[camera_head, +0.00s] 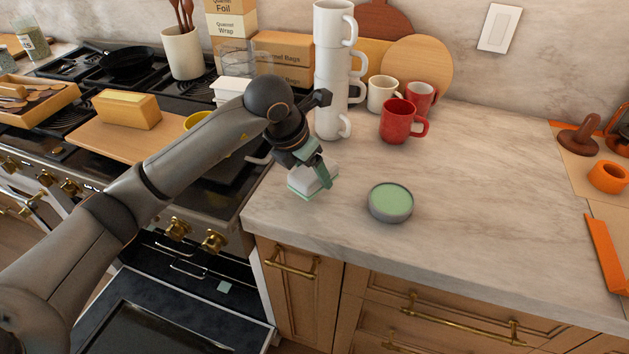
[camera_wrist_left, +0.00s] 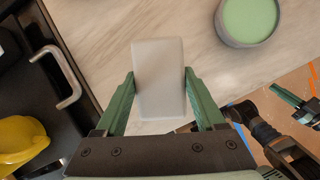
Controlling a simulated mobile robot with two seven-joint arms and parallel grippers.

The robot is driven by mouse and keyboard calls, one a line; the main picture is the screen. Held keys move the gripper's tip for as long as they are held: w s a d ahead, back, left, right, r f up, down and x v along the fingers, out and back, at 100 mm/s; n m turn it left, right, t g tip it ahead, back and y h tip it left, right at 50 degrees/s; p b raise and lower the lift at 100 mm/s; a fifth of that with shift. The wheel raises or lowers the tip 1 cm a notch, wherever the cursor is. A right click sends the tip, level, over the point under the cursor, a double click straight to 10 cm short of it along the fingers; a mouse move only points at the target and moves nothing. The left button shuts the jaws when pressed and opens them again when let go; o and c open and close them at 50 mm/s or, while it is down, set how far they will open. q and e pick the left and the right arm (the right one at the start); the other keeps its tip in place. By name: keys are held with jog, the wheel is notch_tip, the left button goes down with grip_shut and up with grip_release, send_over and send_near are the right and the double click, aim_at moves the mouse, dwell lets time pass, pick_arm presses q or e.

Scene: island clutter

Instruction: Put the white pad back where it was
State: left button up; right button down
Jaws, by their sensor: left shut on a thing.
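The white pad (camera_wrist_left: 158,80) is a pale rounded block between the two green fingers of my left gripper (camera_wrist_left: 160,74), which is shut on it. In the head view the pad (camera_head: 308,179) is partly hidden by my left gripper (camera_head: 313,174), close to the left edge of the marble counter. I cannot tell whether the pad touches the counter. Part of my right gripper (camera_wrist_left: 296,108) shows at the right of the left wrist view; its jaw state is unclear. It is not in the head view.
A round grey dish with a green top (camera_head: 390,201) stands right of the pad. Stacked white mugs (camera_head: 332,75) and a red mug (camera_head: 397,121) stand behind. The stove (camera_head: 215,190) with a yellow item (camera_head: 197,120) lies left.

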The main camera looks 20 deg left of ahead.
aim_at(314, 181)
pick_arm(q)
jog(key=shift+w+d+f, duration=0.1)
jog(key=shift+w+f, duration=0.1)
jog(key=shift+f, duration=0.1)
jog(key=shift+w+f+p, duration=0.1)
jog(key=shift+f+p, duration=0.3)
jog(key=shift+f, duration=1.35)
jog(key=shift+d, duration=0.1)
jog(key=shift+f, duration=0.15)
jog(key=o, duration=1.3)
jog(key=shift+r, duration=0.55)
jog(key=b+v, duration=0.1)
jog(key=v, duration=1)
jog(key=shift+r, duration=0.15)
